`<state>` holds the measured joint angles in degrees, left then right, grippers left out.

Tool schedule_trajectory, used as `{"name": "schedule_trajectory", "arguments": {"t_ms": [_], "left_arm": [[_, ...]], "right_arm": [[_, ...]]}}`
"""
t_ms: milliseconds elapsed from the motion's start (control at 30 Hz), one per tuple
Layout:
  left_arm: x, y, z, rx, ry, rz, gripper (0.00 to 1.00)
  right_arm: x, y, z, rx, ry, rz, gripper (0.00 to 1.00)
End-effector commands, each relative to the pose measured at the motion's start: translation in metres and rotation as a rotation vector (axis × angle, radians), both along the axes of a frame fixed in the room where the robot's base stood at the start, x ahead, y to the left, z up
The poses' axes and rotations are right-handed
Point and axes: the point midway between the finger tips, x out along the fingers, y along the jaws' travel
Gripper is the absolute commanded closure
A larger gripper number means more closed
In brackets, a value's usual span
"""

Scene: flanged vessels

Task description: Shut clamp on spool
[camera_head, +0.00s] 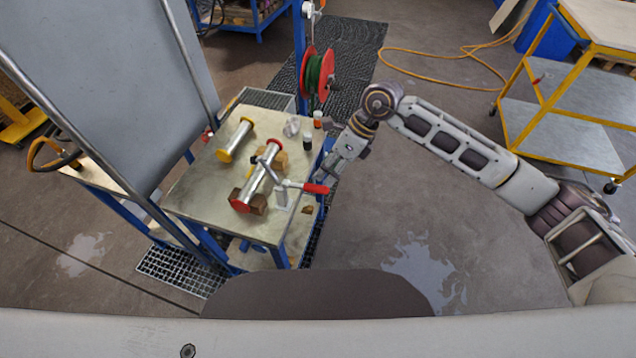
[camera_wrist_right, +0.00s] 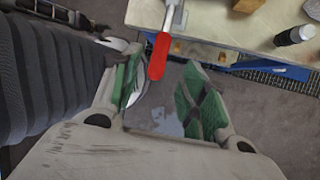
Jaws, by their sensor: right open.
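A silver spool with red ends (camera_head: 257,182) lies on wooden blocks on the worktable. A grey metal clamp (camera_head: 282,192) sits against the right side of this spool. Its red-gripped handle (camera_head: 316,188) sticks out to the right, past the table edge. Whether the clamp's jaws are closed around the spool is too small to tell. My right gripper (camera_head: 328,172) is just above and right of the handle. In the right wrist view its green-padded fingers (camera_wrist_right: 162,72) are spread apart, with the red handle (camera_wrist_right: 159,57) between their tips, nearer the left finger. My left gripper is out of view.
A second spool with yellow ends (camera_head: 235,140) lies at the table's back left. Small bottles (camera_head: 307,140) stand near the right edge of the worktable (camera_head: 196,190). A grey upright panel (camera_head: 95,80) borders the table's left. Floor right of the table is clear.

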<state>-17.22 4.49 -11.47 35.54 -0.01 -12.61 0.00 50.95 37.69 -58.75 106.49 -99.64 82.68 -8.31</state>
Motion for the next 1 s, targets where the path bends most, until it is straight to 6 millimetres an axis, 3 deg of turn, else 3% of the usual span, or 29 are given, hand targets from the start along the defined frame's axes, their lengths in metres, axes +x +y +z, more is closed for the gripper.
{"name": "schedule_trajectory", "arguments": {"t_ms": [500, 1000], "left_arm": [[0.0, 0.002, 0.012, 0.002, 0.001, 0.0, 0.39], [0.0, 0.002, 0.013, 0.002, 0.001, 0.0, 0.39]], "right_arm": [[-0.006, 0.028, -0.055, 0.001, 0.001, 0.002, 0.56], [-0.006, 0.032, -0.064, 0.001, -0.001, 0.001, 0.57]]}}
